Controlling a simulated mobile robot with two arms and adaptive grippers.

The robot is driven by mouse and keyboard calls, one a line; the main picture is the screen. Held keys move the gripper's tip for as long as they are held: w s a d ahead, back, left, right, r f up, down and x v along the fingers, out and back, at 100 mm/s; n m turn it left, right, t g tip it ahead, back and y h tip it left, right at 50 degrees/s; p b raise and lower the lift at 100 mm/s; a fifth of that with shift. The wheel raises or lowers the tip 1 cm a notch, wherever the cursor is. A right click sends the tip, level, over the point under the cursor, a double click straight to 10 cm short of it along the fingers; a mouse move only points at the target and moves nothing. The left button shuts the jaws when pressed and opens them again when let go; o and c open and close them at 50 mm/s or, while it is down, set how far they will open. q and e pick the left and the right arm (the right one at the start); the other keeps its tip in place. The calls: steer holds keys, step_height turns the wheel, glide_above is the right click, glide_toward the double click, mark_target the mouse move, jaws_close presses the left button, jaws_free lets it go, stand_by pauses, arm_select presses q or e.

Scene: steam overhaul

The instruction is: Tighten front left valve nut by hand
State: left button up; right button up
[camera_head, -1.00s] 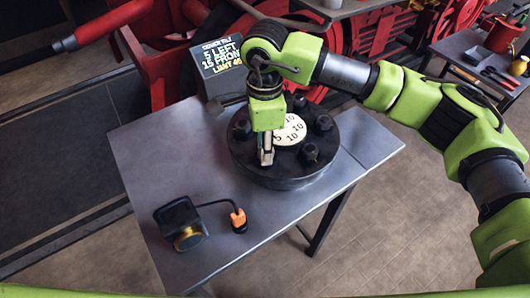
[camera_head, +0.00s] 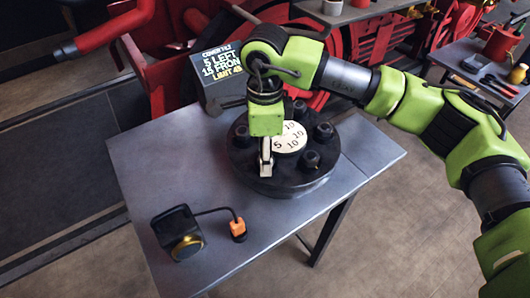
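The round dark valve cover (camera_head: 285,180) lies on a grey metal table. Its pale centre disc (camera_head: 290,138) shows a 5 and several 10s. Dark nuts stand around the rim, among them the left nut (camera_head: 242,136), the right nut (camera_head: 324,132) and the front right nut (camera_head: 310,159). My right gripper (camera_head: 266,162) points down at the front left of the cover, where the front left nut is hidden behind it. Its fingers are seen edge-on, so I cannot tell whether they grip the nut. My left gripper is out of view.
A display box (camera_head: 217,75) with yellow and white text stands behind the cover. A black device with a gold ring (camera_head: 178,232) and a cabled orange piece (camera_head: 238,229) lie at the table's front left. Red machinery (camera_head: 170,70) stands behind. A tool bench (camera_head: 470,68) is at the right.

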step_height(320, 180, up, 12)
stand_by(0.6)
stand_by(0.5)
